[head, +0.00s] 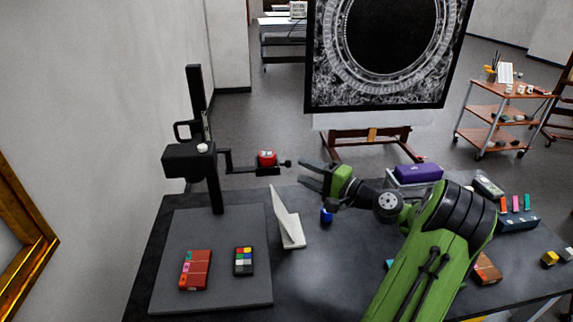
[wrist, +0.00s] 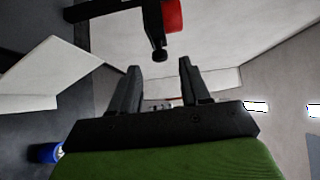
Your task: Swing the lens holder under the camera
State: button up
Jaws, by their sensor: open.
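A black copy stand rises at the left of the table, with a black camera (head: 188,160) on its column. The lens holder (head: 267,158) is a red block on a thin black arm, out to the right of the camera and not under it. A black knob (head: 287,163) sticks out from its right end. My gripper (head: 302,174) is open and empty just right of the knob. In the wrist view the red lens holder (wrist: 172,14) is at the top, and the knob (wrist: 158,50) points between my two fingertips (wrist: 160,65), apparently short of them.
The grey stand base (head: 225,298) carries a red box (head: 195,270) and a colour chart (head: 244,261). A white angled card (head: 287,220) stands close below the lens holder. A blue item (head: 326,216) and a purple box (head: 418,173) are farther right. A large framed picture (head: 385,95) stands behind.

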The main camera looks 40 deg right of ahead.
aim_at(289, 164)
jog(key=w, duration=0.4)
jog(key=w+a, duration=0.1)
jog(key=w, duration=0.1)
jog(key=shift+w, duration=0.2)
grip_shut()
